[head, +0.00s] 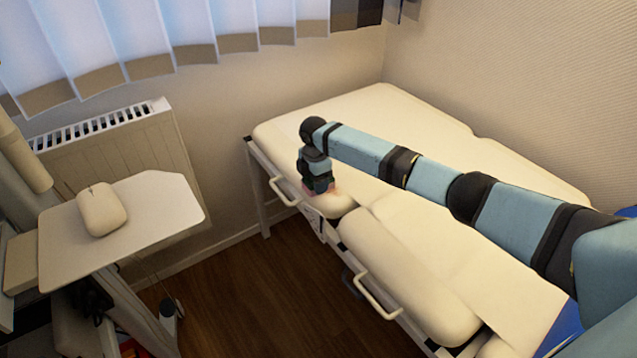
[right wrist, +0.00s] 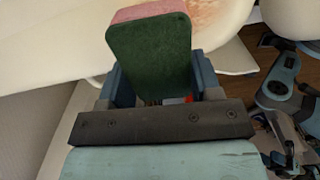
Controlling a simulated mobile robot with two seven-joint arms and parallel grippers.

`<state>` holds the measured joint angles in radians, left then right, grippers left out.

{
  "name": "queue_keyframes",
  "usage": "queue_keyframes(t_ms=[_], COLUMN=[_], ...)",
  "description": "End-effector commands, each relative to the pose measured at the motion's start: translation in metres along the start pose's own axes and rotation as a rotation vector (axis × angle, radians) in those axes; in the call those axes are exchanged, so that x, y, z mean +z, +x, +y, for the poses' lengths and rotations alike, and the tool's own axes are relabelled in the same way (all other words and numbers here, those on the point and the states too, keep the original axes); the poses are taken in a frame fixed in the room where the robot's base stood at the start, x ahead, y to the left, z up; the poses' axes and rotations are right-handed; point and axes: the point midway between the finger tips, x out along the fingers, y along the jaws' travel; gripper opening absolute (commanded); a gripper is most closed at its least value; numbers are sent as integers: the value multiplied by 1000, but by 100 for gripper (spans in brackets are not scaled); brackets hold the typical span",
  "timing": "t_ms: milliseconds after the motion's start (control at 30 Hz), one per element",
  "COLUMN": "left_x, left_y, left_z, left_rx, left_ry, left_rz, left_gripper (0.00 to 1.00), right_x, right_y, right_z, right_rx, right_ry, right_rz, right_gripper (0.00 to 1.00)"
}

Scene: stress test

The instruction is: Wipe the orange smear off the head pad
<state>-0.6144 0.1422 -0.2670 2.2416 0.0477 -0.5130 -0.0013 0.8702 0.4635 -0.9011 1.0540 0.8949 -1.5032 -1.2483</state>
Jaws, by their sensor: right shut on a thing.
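My right gripper (head: 318,180) is shut on a green and pink sponge (right wrist: 150,52), at the edge of the head pad (head: 330,206) of the cream couch. The sponge's pink side faces the pad in the right wrist view; it seems to touch or nearly touch the pad, but I cannot tell which. A faint orange-brown smear (right wrist: 208,14) shows on the pad beside the sponge, partly hidden behind it. In the head view only a slight pinkish tint shows next to the gripper. My left gripper is not in view.
A tray table (head: 150,215) with a cream computer mouse-shaped object (head: 102,209) stands at left. A radiator (head: 120,150) is on the wall behind. Wooden floor (head: 250,300) is open between.

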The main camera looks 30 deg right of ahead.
Motion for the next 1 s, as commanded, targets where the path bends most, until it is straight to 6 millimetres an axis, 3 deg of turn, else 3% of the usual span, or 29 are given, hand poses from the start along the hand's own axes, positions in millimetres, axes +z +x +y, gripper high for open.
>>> queue_keyframes(t_ms=[600, 1000], left_x=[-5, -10], left_y=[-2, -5], left_z=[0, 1], left_rx=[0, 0], left_ry=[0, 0], left_rz=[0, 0], left_gripper=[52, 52], right_x=[40, 41], right_y=[0, -5], right_z=[4, 4], right_rx=[0, 1], right_ry=[0, 0], right_rz=[-1, -1], right_gripper=[39, 39])
